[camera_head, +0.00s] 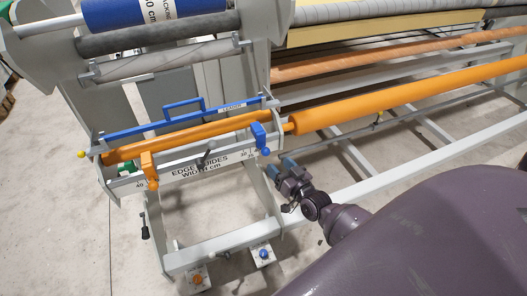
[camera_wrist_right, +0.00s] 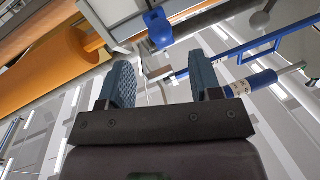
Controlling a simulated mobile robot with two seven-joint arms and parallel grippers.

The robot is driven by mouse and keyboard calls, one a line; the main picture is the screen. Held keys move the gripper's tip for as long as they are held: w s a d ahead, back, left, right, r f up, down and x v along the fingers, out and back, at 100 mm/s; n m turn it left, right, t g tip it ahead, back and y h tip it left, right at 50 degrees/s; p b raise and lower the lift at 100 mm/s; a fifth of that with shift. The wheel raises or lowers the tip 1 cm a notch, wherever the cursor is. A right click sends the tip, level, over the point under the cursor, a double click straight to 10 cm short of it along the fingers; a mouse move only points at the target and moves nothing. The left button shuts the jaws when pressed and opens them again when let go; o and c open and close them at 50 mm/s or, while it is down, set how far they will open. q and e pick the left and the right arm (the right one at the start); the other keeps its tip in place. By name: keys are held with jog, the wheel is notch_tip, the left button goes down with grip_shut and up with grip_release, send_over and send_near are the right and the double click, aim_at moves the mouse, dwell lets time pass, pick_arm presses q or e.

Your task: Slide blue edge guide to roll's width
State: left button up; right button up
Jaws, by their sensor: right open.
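The blue edge guide (camera_head: 260,136) sits near the right end of the rail marked "EDGE GUIDES WIDTH cm" (camera_head: 200,166). The orange edge guide (camera_head: 148,164) sits near the rail's left end. The blue roll (camera_head: 150,12), with partly cut-off "cm" lettering, is mounted at the top left. My right gripper (camera_head: 281,170) is open and empty, below and right of the blue guide and apart from it. In the right wrist view the open fingers (camera_wrist_right: 162,82) point toward the blue guide (camera_wrist_right: 158,28), which lies beyond their tips. My left gripper is out of view.
A dark clamp lever (camera_head: 206,154) stands on the rail between the guides. A blue bar with a handle (camera_head: 184,109) and an orange roller (camera_head: 225,126) run behind the rail. A long orange roller (camera_head: 400,94) extends right. Orange and blue floor knobs (camera_head: 264,253) lie below.

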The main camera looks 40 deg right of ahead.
aim_at(268, 155)
jog(key=w+b, duration=0.1)
jog(key=w, duration=0.7)
jog(key=shift+w+d, duration=0.15)
jog(key=shift+w, duration=0.05)
grip_shut()
